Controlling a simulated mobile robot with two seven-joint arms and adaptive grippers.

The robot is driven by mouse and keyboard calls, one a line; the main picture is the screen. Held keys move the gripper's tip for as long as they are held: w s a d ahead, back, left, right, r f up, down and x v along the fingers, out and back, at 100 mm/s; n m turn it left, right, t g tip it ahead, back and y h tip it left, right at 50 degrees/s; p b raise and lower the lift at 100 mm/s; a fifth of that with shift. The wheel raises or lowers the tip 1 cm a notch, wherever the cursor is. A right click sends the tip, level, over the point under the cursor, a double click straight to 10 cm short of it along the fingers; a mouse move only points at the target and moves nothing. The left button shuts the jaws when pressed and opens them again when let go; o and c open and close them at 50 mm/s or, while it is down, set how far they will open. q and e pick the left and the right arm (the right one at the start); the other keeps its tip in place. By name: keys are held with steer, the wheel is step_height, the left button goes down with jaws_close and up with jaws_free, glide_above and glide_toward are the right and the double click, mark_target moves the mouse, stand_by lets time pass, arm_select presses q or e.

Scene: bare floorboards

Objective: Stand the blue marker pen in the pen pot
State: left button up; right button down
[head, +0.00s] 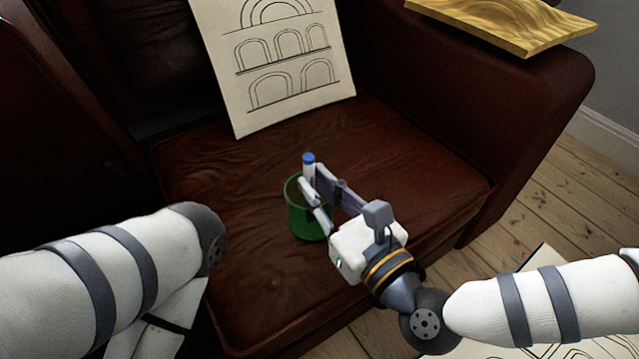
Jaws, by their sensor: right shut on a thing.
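The blue marker pen (308,159) has a blue top end and a white body, and it stands roughly upright. My right gripper (314,185) is shut on the marker pen, with its fingers over the mouth of the pen pot. The pen pot (305,222) is a green round cup on the brown leather seat. The fingers and the pot hide the pen's lower end, so I cannot tell how deep it sits or whether it touches the pot. My left arm comes in from the left, but its gripper is out of view.
The leather armchair seat (400,165) is clear to the right of the pot. A sheet with arch drawings (275,85) leans on the backrest. A wooden board (505,22) lies on the armrest. Another drawn sheet (540,262) lies on the floorboards, partly behind my right arm.

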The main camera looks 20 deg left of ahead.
steer(key=c, duration=1.5)
jaws_free()
steer(key=v, duration=1.2)
